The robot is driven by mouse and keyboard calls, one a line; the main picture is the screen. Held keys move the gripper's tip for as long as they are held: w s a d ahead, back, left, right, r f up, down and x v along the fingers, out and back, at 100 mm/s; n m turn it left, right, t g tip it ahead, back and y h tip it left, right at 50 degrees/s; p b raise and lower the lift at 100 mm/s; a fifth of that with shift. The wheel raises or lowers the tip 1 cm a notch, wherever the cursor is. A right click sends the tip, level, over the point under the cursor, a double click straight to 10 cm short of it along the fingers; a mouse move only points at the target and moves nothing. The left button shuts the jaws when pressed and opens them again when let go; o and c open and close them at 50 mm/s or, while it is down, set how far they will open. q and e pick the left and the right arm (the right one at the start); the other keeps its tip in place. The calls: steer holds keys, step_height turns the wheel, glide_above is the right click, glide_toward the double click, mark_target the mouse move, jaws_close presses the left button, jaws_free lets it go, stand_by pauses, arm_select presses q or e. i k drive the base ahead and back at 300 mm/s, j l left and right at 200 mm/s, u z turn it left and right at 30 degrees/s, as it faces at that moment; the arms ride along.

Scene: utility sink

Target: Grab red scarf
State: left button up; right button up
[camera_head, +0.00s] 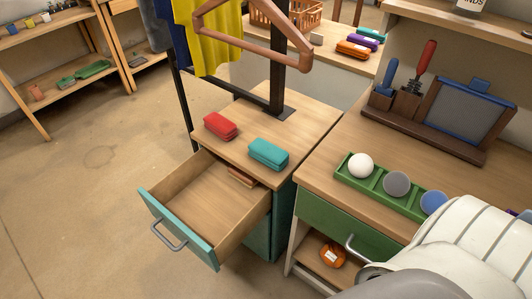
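A folded red cloth bundle (220,126), which looks like the red scarf, lies on top of the small wooden cabinet (205,105), near its left edge. A similar folded teal bundle (268,153) lies to its right, nearer the front, apart from it. Neither of my grippers is in view. A white and grey part at the lower right looks like one of my arm links; no gripper fingers show there.
The cabinet's teal-fronted drawer (180,231) stands open, with a brown item (241,176) at its back. A post and hanger (250,40) rise behind the bundles. A workbench with a green tray (350,178) of balls stands right. The floor at left is clear.

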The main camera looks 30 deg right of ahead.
mark_target(221, 125)
steer(key=z, duration=0.4)
steer(key=i+j+z, duration=0.1)
steer(key=z, duration=0.35)
steer(key=j+z, duration=0.1)
steer(key=z, duration=0.3)
steer(key=j+z, duration=0.1)
steer(key=z, duration=0.3)
steer(key=j+z, duration=0.25)
steer(key=j, duration=0.2)
steer(key=j+z, duration=0.25)
steer(key=j, duration=0.2)
steer(key=j+z, duration=0.25)
steer(key=j, duration=0.2)
steer(key=k+j+z, duration=0.25)
steer(key=j, duration=0.15)
steer(key=j+z, duration=0.25)
steer(key=j, duration=0.2)
